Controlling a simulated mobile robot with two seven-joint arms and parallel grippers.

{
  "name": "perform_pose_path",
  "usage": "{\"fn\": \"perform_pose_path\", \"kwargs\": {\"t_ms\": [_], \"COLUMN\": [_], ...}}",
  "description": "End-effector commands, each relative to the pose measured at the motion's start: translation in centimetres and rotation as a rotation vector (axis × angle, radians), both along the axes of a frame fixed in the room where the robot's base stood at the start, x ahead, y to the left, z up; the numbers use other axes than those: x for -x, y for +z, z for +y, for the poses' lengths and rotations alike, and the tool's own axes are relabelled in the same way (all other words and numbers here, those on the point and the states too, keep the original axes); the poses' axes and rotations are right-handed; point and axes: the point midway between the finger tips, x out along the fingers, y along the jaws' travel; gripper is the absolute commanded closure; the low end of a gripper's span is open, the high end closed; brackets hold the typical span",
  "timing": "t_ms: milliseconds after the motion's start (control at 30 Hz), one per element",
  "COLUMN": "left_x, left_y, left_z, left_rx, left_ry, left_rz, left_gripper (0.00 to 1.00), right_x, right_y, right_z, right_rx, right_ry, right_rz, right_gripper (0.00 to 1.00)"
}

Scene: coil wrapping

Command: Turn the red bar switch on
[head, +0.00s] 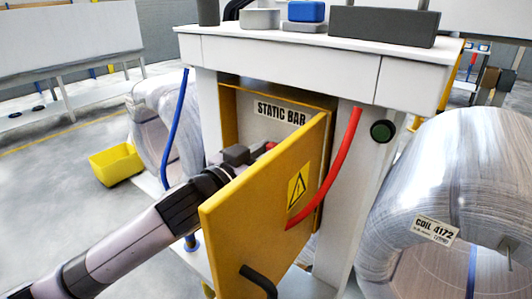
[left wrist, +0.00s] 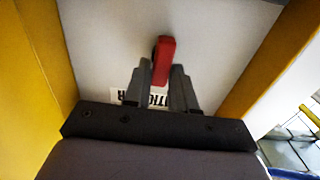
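The red bar switch (left wrist: 163,60) stands out from the pale back panel of the yellow cabinet, nearly upright with a slight tilt. In the left wrist view the two fingers of my left gripper (left wrist: 162,76) lie close against both sides of its lower part, with no clear gap. In the head view my left gripper (head: 240,154) reaches into the cabinet behind the open yellow door (head: 262,205). Only a small red piece of the switch (head: 270,146) shows there; the door hides the rest. My right gripper is in neither view.
The door has a black handle (head: 258,282) and a warning sign. A red hose (head: 335,170) curves down in front of it. A white bench top (head: 310,55) is above the cabinet. Wrapped coils (head: 455,165) stand beside it. A yellow bin (head: 116,165) is on the floor at left.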

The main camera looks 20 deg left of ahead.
Motion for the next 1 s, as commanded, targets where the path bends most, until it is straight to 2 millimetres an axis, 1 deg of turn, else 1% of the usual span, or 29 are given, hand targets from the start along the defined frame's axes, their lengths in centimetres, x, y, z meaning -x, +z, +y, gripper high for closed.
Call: {"fn": "perform_pose_path", "kwargs": {"t_ms": [267,467,667,1000], "left_x": [0.04,0.08,0.15,0.28], "left_y": [-0.03,-0.06,-0.14,-0.32], "left_z": [-0.04,-0.14,-0.34,-0.69], "left_rx": [-0.017,-0.094,-0.239,-0.542], "left_ry": [-0.001,-0.001,-0.001,-0.001], "left_rz": [-0.005,-0.033,-0.083,-0.194], "left_gripper": [1.0,1.0,1.0,1.0], "right_x": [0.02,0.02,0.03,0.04], "right_y": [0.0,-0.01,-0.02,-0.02], "right_z": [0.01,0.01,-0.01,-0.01], "right_rx": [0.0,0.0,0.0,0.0], "right_ry": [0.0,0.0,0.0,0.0], "right_rz": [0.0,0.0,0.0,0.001], "right_gripper": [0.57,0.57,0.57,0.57]}}
